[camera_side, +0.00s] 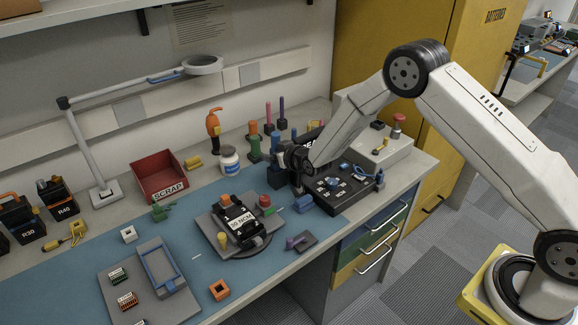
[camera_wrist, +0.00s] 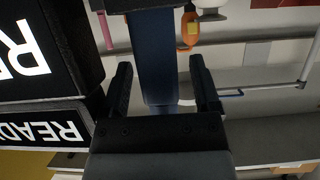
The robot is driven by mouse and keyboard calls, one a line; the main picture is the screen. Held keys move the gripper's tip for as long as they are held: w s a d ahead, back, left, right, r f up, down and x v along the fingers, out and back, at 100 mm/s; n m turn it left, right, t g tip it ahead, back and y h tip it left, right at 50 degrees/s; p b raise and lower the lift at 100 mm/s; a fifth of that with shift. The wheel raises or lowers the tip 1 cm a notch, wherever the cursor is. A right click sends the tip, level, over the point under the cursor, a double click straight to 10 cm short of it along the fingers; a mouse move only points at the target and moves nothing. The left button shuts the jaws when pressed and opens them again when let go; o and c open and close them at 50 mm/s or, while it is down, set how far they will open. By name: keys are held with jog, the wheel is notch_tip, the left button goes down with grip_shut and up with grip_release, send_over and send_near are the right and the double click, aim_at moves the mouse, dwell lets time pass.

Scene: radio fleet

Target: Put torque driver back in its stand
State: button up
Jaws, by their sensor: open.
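I cannot tell for certain which tool is the torque driver. A likely one is the orange tool with a dark band (camera_side: 213,124), upright at the back of the bench; it also shows in the wrist view (camera_wrist: 190,30). No stand is clearly identifiable, and my arm hides part of that area.
Black READY boxes (camera_wrist: 40,45) stand close beside my gripper. The blue mat (camera_side: 195,258) has free patches.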

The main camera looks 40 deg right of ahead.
jog(key=shift+r, duration=0.1)
jog(key=shift+r, duration=0.15)
jog(key=v, duration=1.2)
dwell(0.8)
jog(key=s+d+r+g, duration=0.1)
jog(key=s+g, duration=0.4)
jog(key=s, duration=0.7)
jog(key=s+d+r+g, duration=0.1)
jog(key=s+r+g, duration=0.2)
jog(key=s, duration=0.9)
jog(key=g, duration=0.3)
jog(key=shift+s+d+r, duration=0.2)
jog(key=shift+d, duration=0.05)
